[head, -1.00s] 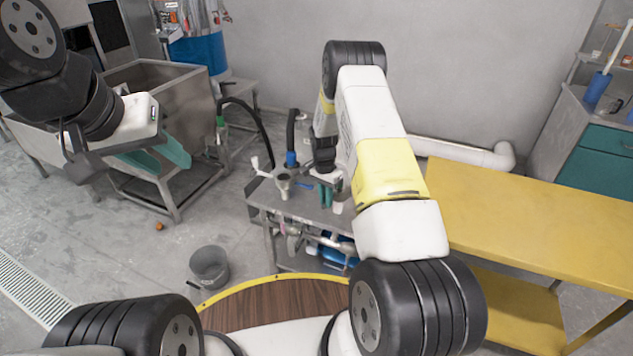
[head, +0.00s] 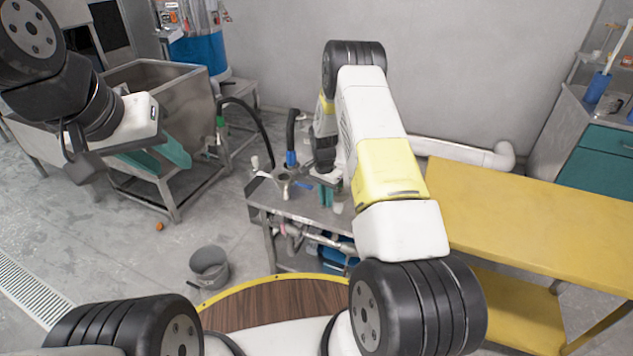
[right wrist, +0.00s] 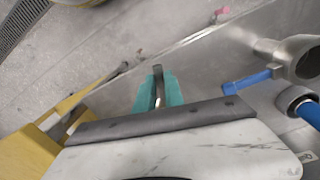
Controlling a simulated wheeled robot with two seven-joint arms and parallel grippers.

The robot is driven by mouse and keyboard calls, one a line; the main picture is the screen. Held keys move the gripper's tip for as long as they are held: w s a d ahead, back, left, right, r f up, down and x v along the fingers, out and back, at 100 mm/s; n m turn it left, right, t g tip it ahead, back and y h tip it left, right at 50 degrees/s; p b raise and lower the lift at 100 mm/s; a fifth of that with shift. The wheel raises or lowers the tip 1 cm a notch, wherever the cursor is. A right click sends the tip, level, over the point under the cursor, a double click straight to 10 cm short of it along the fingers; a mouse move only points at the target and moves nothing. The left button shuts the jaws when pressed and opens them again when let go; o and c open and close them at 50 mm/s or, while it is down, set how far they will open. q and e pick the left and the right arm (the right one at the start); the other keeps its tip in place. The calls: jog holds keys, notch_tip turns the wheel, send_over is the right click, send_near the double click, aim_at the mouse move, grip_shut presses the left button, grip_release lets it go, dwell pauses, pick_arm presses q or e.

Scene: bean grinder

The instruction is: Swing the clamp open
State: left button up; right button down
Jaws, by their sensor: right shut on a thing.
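My right gripper (right wrist: 158,98) has teal fingers shut on a slim metal bar (right wrist: 158,73) with a dark tip, over the grey metal bench. I cannot tell how this bar joins the clamp. In the head view my right gripper (head: 326,195) is at the bench top, partly hidden by its own arm. A metal fitting with a blue handle (right wrist: 247,82) and a blue-rimmed pipe end (right wrist: 299,101) lie to the right of the fingers in the right wrist view, apart from them. My left gripper (head: 158,157) hangs open and empty at the left, away from the bench.
The grey metal bench (head: 290,208) has pipes beneath it. An upright black hose with a blue collar (head: 291,150) stands on its far side. A yellow table (head: 540,220) is at the right. A grey bucket (head: 209,267) stands on the floor, with open floor at left.

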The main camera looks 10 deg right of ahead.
jog(key=shift+s, duration=0.1)
dwell(0.4)
jog(key=shift+s+d+n, duration=2.9)
jog(key=shift+d+n, duration=2.1)
jog(key=shift+d, duration=0.05)
jog(key=w+d+n+t, duration=0.1)
jog(key=w+d+n, duration=0.3)
jog(key=d+n, duration=0.6)
jog(key=shift+d, duration=0.5)
jog(key=c, duration=1.5)
grip_release()
jog(key=shift+d, duration=0.1)
jog(key=shift+o, duration=0.3)
